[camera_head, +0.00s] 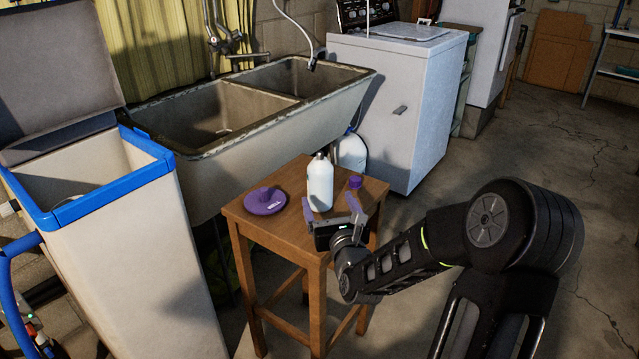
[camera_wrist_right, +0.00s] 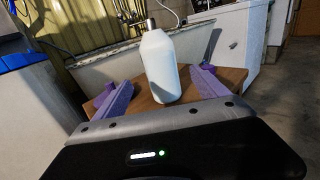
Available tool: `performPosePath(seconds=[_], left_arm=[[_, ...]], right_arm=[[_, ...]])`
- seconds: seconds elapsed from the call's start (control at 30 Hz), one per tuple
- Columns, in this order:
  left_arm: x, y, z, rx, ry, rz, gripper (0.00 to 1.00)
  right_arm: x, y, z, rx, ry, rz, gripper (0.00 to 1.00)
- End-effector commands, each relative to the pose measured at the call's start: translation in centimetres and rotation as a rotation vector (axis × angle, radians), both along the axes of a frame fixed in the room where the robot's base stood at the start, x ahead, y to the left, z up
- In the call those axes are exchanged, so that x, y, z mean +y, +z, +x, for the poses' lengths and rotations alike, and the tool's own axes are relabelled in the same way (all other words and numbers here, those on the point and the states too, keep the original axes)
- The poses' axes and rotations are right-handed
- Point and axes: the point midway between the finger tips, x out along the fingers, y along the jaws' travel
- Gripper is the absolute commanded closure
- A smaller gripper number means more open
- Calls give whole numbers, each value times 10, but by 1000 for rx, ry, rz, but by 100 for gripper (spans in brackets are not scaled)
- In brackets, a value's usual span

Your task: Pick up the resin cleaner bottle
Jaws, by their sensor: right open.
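The resin cleaner bottle appears to be the white bottle (camera_head: 320,184) with a dark grey cap, standing upright on a small wooden stool (camera_head: 285,233). It also shows in the right wrist view (camera_wrist_right: 160,65), ahead of and between the fingers. My right gripper (camera_head: 329,201) is open at the near side of the stool, its two purple fingers pointing toward the bottle. In the right wrist view the gripper (camera_wrist_right: 153,84) holds nothing. I cannot tell exactly how far the fingertips reach along the bottle's sides. My left gripper is not in view.
A purple round lid (camera_head: 265,201) lies left of the bottle, and a small purple cap (camera_head: 355,182) stands right of it. A blue-rimmed open bin (camera_head: 110,205) is at left. A double sink (camera_head: 240,115) and white washer (camera_head: 400,95) stand behind. Floor at right is clear.

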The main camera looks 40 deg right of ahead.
Motion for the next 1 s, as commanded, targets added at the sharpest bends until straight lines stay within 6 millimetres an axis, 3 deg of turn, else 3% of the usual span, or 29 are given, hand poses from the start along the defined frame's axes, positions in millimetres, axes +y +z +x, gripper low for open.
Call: performPosePath(seconds=[0.23, 0.63, 1.0], left_arm=[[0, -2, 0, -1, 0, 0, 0], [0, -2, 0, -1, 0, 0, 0], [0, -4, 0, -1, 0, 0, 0]], right_arm=[[-9, -1, 21, 1, 0, 1, 17], [-12, -1, 28, -1, 0, 0, 17], [-30, -2, 69, 0, 1, 0, 17]])
